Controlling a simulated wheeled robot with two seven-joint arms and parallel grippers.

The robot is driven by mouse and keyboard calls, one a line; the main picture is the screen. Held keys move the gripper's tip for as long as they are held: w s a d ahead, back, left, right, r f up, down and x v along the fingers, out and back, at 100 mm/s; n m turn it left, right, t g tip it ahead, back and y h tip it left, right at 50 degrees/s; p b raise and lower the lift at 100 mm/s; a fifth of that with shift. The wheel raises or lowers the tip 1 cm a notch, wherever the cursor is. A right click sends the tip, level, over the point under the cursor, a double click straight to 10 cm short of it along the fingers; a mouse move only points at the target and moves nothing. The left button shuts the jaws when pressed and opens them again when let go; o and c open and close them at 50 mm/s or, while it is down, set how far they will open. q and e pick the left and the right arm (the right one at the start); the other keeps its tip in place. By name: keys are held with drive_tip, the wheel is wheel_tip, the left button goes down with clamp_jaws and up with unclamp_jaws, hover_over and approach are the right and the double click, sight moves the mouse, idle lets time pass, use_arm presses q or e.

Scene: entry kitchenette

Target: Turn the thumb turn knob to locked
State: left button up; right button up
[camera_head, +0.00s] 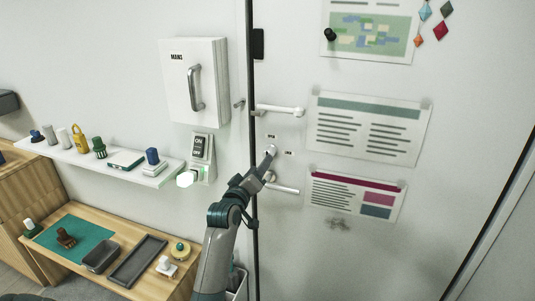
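The white door (380,245) fills the right of the head view. My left gripper (271,151) reaches up to the door, between an upper lever handle (282,109) and a lower handle (284,189). Its fingertips are at the spot where the thumb turn seems to be, beside two small dark labels, one above (271,136) and one to the right (288,153). The gripper covers the knob, so its angle cannot be read. Whether the fingers touch or grip it is too small to tell. My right gripper is not in view.
A wooden bench (145,284) with trays stands below. Papers hang on the door; free air lies before its right half.

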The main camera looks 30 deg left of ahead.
use_arm(q)
drive_tip(key=p+x, duration=0.1)
drive_tip(key=x, duration=0.7)
drive_tip(key=shift+w, duration=0.1)
drive_tip(key=c, duration=1.1)
